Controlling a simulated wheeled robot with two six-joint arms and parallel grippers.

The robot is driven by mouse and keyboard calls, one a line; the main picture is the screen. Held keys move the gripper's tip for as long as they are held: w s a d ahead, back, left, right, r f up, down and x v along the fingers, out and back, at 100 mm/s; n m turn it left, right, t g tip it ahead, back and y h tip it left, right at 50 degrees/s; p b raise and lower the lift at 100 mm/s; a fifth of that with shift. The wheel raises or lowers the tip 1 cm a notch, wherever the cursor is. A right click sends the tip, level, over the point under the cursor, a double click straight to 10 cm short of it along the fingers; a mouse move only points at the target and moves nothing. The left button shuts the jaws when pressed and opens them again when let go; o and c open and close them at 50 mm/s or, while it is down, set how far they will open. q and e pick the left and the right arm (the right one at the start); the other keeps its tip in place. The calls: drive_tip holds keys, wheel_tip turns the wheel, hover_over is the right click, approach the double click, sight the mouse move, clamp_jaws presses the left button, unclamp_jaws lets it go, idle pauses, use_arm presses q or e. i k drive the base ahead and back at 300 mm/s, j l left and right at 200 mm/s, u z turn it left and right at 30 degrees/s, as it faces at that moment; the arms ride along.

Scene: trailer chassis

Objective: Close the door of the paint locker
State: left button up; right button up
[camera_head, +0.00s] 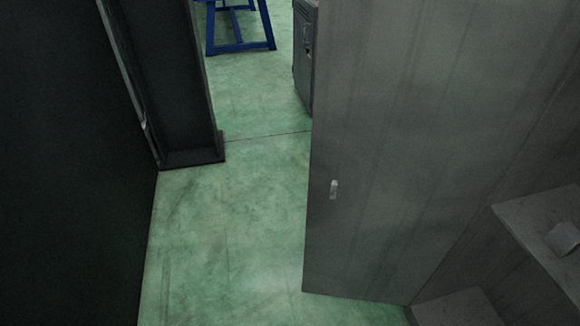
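A large grey door panel (400,130) fills the right half of the head view and stands open. It looks like the door of the paint locker. A small pale handle (334,189) sits near its left edge. At the lower right, part of a locker interior shows, with a shelf (520,218) and a small box-like thing (563,240) on it. The hinge line is not clear to see. Neither of my grippers is in view.
A dark wall or cabinet side (60,170) fills the left, with a dark upright post (172,80) beside it. A blue metal frame (238,35) and a grey cabinet (305,55) stand farther back. Green floor (230,230) between is clear.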

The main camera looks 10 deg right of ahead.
sight(420, 108)
drive_tip(key=i+j+u, duration=0.15)
drive_tip(key=i+u, duration=0.15)
drive_tip(key=i, duration=0.15)
drive_tip(key=i+u, duration=0.3)
drive_tip(key=i, duration=0.15)
drive_tip(key=i+j+z, duration=0.1)
drive_tip(key=i+z, duration=0.2)
drive_tip(key=z, duration=0.15)
drive_tip(key=i+j+z, duration=0.25)
drive_tip(key=z, duration=0.15)
drive_tip(key=i+j+z, duration=0.1)
drive_tip(key=z, duration=0.35)
drive_tip(key=i+j+z, duration=0.15)
drive_tip(key=z, duration=0.3)
drive_tip(key=i+j+z, duration=0.15)
drive_tip(key=z, duration=0.25)
drive_tip(key=j+z, duration=0.25)
drive_tip(key=z, duration=0.2)
drive_tip(key=i+j+z, duration=0.1)
drive_tip(key=j+z, duration=0.15)
drive_tip(key=z, duration=0.2)
drive_tip(key=j+z, duration=0.75)
drive_tip(key=z, duration=0.15)
drive_tip(key=j+z, duration=0.45)
